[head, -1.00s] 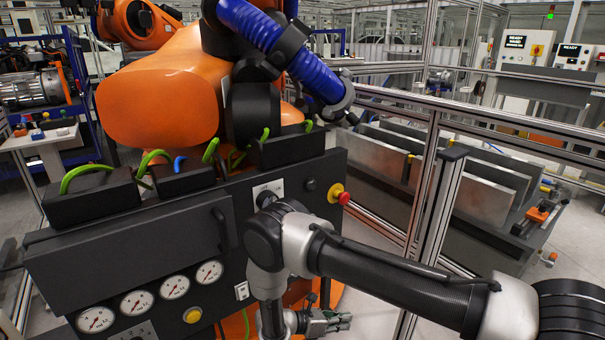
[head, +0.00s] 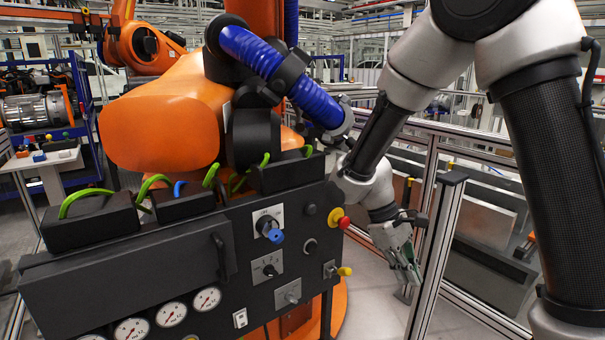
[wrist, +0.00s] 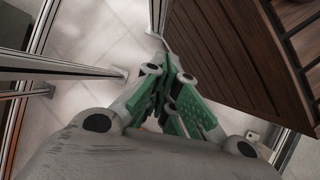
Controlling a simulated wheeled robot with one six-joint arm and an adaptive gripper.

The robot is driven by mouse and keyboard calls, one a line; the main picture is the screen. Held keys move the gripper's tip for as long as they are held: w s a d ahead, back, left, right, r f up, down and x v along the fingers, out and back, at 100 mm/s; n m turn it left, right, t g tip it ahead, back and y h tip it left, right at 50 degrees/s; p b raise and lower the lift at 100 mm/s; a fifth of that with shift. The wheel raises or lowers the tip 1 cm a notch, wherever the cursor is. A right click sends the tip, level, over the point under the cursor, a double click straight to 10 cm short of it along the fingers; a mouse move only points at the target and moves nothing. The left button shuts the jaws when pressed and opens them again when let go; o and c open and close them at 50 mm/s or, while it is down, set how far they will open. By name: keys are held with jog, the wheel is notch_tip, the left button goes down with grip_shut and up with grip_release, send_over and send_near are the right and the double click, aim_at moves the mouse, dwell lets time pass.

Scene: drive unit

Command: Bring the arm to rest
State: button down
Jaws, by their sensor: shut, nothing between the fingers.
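My gripper (head: 408,278) hangs at the end of my arm, to the right of the black control panel (head: 125,268) in the head view. It points down towards the floor, beside a fence post. In the wrist view my gripper (wrist: 172,80) shows its green finger pads close together, with nothing between them. My arm rises on the right of the head view, its upper links cutting across the top right corner.
The panel carries a blue knob (head: 270,229), a red stop button on yellow (head: 340,218), a yellow key-like switch (head: 343,271) and several gauges. An aluminium fence post (head: 436,255) stands close right of my gripper. An orange robot (head: 160,120) stands behind the panel.

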jog(key=s+d+r+m+t+y, duration=0.2)
jog(key=s+d+r+m+t, duration=0.2)
jog(key=r, duration=0.5)
jog(key=s+d+r+m+t+y, duration=0.2)
jog(key=s+d+r+m+t, duration=0.1)
jog(key=s+d+r, duration=0.5)
notch_tip(320, 180, up, 2)
jog(key=shift+s+d+r+m+t+y, duration=0.1)
jog(key=shift+s+d+m+t+y, duration=0.25)
jog(key=shift+d+m, duration=0.35)
